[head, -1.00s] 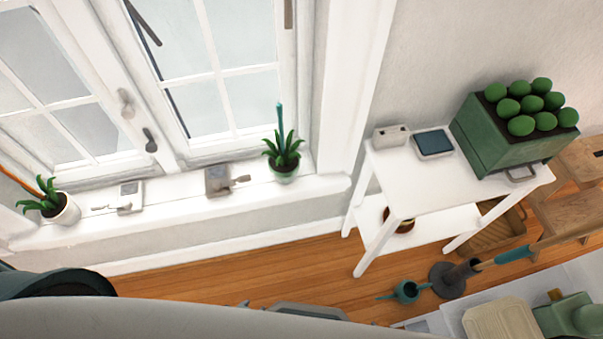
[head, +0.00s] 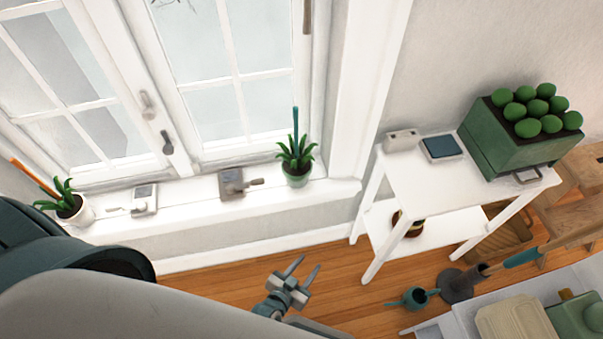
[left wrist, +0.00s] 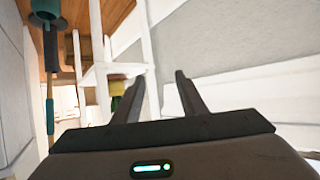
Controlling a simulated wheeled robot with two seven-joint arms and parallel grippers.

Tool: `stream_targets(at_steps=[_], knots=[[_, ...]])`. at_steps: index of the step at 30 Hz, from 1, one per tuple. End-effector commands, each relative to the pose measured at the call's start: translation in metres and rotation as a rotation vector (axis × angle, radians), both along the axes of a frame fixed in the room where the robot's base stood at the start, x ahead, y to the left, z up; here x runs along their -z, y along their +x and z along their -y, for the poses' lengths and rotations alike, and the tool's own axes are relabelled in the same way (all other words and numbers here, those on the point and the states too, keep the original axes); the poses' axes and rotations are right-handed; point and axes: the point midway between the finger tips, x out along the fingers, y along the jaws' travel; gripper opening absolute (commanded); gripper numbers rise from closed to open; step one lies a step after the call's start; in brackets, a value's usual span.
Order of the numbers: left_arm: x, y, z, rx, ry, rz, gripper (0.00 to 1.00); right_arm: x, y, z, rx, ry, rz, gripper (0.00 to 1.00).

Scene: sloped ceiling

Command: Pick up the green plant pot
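The green plant pot (head: 298,178) holds a spiky plant and a thin teal stick. It stands upright at the right end of the white windowsill (head: 205,210). My left gripper (head: 306,265) is below and in front of the sill, over the wooden floor, apart from the pot. Its two fingers are spread with nothing between them. In the left wrist view the open fingers (left wrist: 158,90) also show, and the pot does not. My right gripper is in neither view.
A white pot with a plant (head: 78,209) stands at the sill's left end. Small devices (head: 231,184) sit between the pots. A white side table (head: 415,180) with a green planter box (head: 520,150) stands right. A teal watering can (head: 415,297) is on the floor.

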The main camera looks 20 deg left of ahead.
Motion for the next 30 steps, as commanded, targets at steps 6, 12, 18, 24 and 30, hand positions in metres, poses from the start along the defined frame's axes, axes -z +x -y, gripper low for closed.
stream_targets(at_steps=[6,12,18,24,30], knots=[[-0.068,0.050,0.010,-0.087,-0.012,0.212,0.38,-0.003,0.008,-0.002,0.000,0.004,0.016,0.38],[-0.159,0.095,0.002,-0.288,-0.002,0.442,0.38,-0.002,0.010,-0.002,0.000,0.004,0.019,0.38],[-0.232,0.110,-0.028,-0.594,0.043,0.544,0.38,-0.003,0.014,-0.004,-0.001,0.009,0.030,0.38],[-0.252,0.105,-0.043,-0.760,0.080,0.509,0.38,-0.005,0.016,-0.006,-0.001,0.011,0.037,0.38],[-0.253,0.103,-0.046,-0.789,0.088,0.495,0.38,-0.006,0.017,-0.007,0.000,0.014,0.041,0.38]])
